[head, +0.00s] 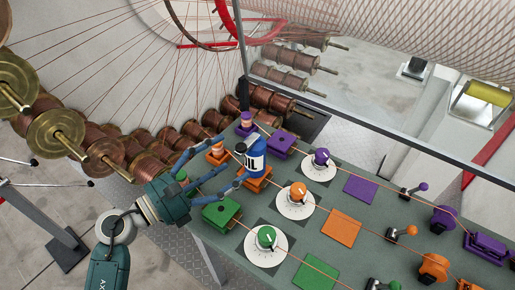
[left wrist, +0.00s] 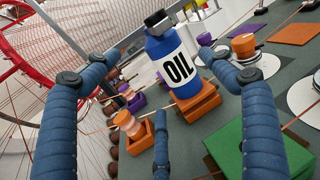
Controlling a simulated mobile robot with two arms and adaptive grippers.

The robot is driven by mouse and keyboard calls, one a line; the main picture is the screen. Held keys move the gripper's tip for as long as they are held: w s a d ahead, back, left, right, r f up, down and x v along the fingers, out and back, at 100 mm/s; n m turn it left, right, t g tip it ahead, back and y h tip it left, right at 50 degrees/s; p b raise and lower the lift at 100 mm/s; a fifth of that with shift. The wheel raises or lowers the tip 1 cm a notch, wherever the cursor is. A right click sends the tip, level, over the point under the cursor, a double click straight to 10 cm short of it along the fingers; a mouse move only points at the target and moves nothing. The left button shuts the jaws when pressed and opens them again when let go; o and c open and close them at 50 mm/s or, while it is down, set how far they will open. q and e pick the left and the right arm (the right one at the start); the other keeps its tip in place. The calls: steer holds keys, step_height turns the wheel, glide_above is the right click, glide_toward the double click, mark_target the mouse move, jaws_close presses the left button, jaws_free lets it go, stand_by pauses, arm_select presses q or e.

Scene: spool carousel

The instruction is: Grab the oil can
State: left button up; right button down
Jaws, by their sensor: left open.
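The oil can (head: 252,160) is blue with a white band reading OIL and a black cap. It stands upright on an orange block on the green-grey bench. In the left wrist view the oil can (left wrist: 176,68) is in the upper middle, between the tips of my spread fingers. My left gripper (head: 230,160) is open, its blue fingers reaching toward the can from the left. The left wrist view shows clear gaps on both sides of the can, and a third finger below it. Whether any finger touches it I cannot tell. My right gripper is not in view.
A green block (head: 220,212) lies just below my fingers. Orange (head: 298,196), purple (head: 321,158) and green (head: 266,239) knobs on white dials stand to the right. Wires run across the bench (head: 320,222). Copper spools (head: 103,151) line the back left.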

mark_target(252, 148)
arm_select(q)
steer(key=p+x, duration=0.3)
steer(key=x, duration=0.4)
steer(key=shift+s+d+r, duration=0.1)
steer(key=shift+d+r, duration=0.05)
steer(key=shift+d, duration=0.2)
steer(key=shift+d+f, duration=0.2)
steer(key=shift+d, duration=0.1)
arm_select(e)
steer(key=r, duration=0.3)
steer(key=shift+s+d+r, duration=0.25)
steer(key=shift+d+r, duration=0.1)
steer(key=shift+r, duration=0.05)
arm_select(q)
steer(key=shift+a, duration=0.1)
steer(key=shift+c, duration=0.5)
steer(key=c, duration=1.3)
steer(key=shift+r, duration=0.15)
steer(key=shift+c, duration=0.9)
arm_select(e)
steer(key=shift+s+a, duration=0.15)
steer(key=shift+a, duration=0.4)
